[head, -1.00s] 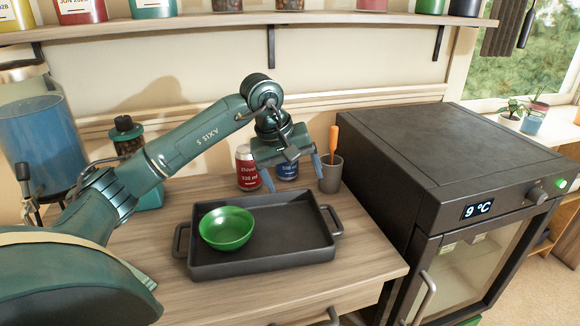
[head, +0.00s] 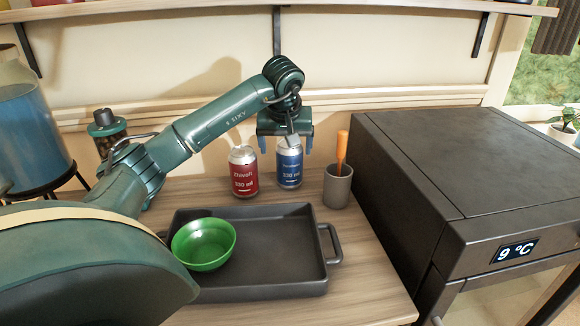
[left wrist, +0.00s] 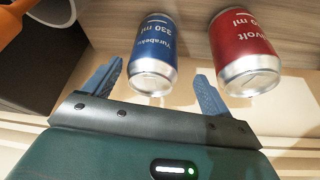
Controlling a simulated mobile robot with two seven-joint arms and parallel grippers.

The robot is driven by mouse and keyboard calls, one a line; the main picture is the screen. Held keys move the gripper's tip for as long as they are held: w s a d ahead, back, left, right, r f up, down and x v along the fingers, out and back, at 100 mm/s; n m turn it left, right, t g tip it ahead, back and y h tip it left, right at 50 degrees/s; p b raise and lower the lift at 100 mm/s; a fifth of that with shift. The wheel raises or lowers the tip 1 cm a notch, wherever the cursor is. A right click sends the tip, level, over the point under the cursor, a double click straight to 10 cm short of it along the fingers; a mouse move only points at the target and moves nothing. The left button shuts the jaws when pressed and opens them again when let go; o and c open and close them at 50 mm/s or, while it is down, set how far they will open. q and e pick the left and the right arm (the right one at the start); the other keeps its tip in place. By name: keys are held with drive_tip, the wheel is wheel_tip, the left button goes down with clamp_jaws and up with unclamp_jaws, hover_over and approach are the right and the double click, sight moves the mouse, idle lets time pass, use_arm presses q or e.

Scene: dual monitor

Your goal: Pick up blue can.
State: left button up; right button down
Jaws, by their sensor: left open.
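The blue can (head: 289,167) stands upright on the wooden counter behind the black tray, between a red can and a grey cup. In the left wrist view the blue can (left wrist: 154,55) lies ahead of the fingers, roughly between them. My left gripper (head: 286,143) is open and empty, with its fingers pointing down around the level of the can's top. In the left wrist view its two blue fingers (left wrist: 155,82) are spread apart. I cannot tell whether either finger touches the can. My right gripper is out of view.
The red can (head: 244,171) stands close at the left of the blue can. The grey cup (head: 338,188) with an orange-handled tool is at the right. The black tray (head: 283,284) with a green bowl (head: 204,244) is in front. A dark fridge (head: 470,185) bounds the right side.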

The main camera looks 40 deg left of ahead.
use_arm(q)
drive_tip(key=x, duration=0.2)
drive_tip(key=w+x, duration=0.1)
drive_tip(key=x, duration=0.2)
drive_tip(key=shift+w+f+b, duration=0.1)
drive_tip(key=shift+f+b, duration=0.05)
drive_tip(key=shift+b, duration=0.15)
drive_tip(key=c, duration=1.3)
